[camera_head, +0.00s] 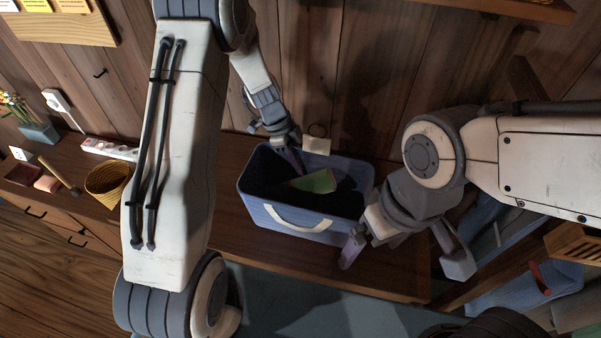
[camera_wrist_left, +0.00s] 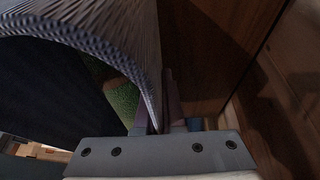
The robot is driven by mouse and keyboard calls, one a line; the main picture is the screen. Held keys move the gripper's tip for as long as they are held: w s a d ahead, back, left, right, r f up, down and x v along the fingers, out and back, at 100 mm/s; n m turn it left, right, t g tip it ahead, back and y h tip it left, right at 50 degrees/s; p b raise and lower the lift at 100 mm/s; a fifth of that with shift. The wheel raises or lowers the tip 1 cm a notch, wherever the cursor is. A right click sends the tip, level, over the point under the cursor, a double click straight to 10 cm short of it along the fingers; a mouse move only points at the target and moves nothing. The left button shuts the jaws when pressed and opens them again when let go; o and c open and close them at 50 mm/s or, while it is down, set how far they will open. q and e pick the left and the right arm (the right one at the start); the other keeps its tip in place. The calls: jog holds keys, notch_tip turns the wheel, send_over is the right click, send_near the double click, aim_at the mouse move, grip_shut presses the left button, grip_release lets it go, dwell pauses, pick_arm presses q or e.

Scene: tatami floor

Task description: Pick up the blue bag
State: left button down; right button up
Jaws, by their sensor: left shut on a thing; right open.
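The blue bag (camera_head: 256,210) stands upright and open-topped on the wooden surface, with a pale handle on its near side. My left gripper (camera_head: 298,158) is at the bag's far rim and shut on it. In the left wrist view, the bag's woven wall (camera_wrist_left: 105,28) runs down between the fingers of my left gripper (camera_wrist_left: 160,112). My right gripper (camera_head: 404,255) is open and empty, beside the bag's near right corner. A green thing (camera_head: 318,182) lies inside the bag; much of the dark inside is hard to make out.
The wooden counter (camera_head: 225,235) continues left, with a yellow woven basket (camera_head: 107,180), a power strip (camera_head: 108,148) and a hammer (camera_head: 60,174). A plank wall (camera_head: 345,70) rises close behind the bag. A wooden crate (camera_head: 575,243) and blue items are at the right.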

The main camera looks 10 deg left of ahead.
aim_at(296, 148)
pick_arm(q)
jog(key=shift+r+b, duration=0.3)
jog(key=shift+r, duration=0.3)
notch_tip(296, 148, up, 2)
jog(key=shift+r+b, duration=0.25)
jog(key=shift+b, duration=0.3)
jog(key=s+d+r+b, duration=0.1)
jog(key=d+r+b, duration=0.1)
jog(key=d, duration=0.3)
jog(key=s+d+r+b, duration=0.1)
jog(key=d+r, duration=0.4)
jog(key=d, duration=0.1)
jog(key=shift+d+b, duration=0.25)
jog(key=shift+b, duration=0.1)
jog(key=shift+f, duration=0.1)
